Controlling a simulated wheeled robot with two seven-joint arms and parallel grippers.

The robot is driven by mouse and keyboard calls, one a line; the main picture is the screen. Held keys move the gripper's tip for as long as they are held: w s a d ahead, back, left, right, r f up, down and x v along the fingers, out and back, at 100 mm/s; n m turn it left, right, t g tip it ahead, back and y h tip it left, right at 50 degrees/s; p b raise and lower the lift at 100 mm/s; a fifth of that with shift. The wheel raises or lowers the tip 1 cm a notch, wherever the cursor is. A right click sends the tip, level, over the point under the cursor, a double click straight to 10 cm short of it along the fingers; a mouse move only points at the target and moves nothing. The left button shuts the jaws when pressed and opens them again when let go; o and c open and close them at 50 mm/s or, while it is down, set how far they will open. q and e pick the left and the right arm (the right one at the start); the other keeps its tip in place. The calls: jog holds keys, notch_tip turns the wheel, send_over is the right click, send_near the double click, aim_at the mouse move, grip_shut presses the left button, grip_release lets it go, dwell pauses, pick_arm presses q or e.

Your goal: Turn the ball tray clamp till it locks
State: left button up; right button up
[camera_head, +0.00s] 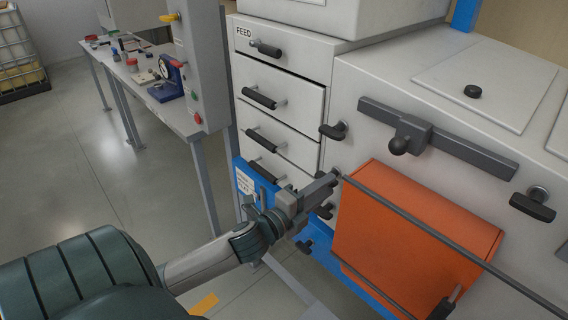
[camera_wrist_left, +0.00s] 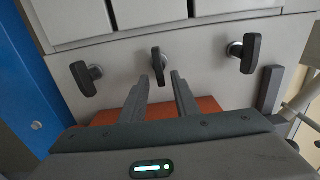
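Several black handles on metal stems sit on the white machine's front; I see no label saying which is the ball tray clamp. In the left wrist view, the middle handle (camera_wrist_left: 159,66) lies in line with the gap between my left gripper's (camera_wrist_left: 162,78) open fingers, its lower end near the tips. I cannot tell if they touch. Others stand to its left (camera_wrist_left: 83,78) and right (camera_wrist_left: 244,53). In the head view, my left gripper (camera_head: 330,180) is beside the orange box (camera_head: 410,230) and hides the middle handle.
A long dark rod (camera_head: 440,235) crosses in front of the orange box. A dark bar with a ball knob (camera_head: 400,145) is above it. Drawers (camera_head: 280,90) marked FEED are left of it. A workbench (camera_head: 150,85) stands at the back left; the floor before it is clear.

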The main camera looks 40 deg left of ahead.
pick_arm(q)
jog(key=s+a+b, duration=0.1)
jog(key=s+b, duration=0.1)
jog(key=s, duration=1.2)
jog(key=shift+s+a, duration=0.15)
jog(key=shift+s, duration=0.25)
